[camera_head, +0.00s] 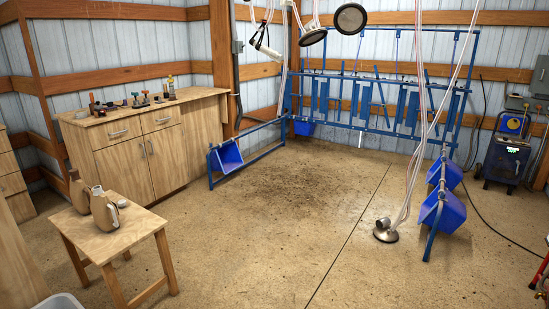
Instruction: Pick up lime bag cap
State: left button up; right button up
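A small pale grey round piece (122,203) lies on the top of the low wooden table (138,222) at the left front; it may be the lime bag cap, but it is too small to be sure. Two brown, jug-like containers stand beside it. Neither of my grippers shows in the head view.
A wooden cabinet (150,150) with small items on top stands at the back left. Blue rails with feeder tubs (441,211) stand at the back and right. The middle floor is clear.

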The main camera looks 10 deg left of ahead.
aim_at(122, 204)
jog(key=i, duration=3.5)
jog(key=i+l+u, duration=0.1)
jog(key=i, duration=1.65)
jog(key=i+u, duration=0.1)
jog(key=u, duration=0.8)
jog(key=i+l+u, duration=0.1)
jog(key=u, duration=0.35)
jog(key=l+u, duration=0.15)
jog(key=u, duration=0.3)
jog(key=i+l+u, duration=0.1)
jog(key=u, duration=1.8)
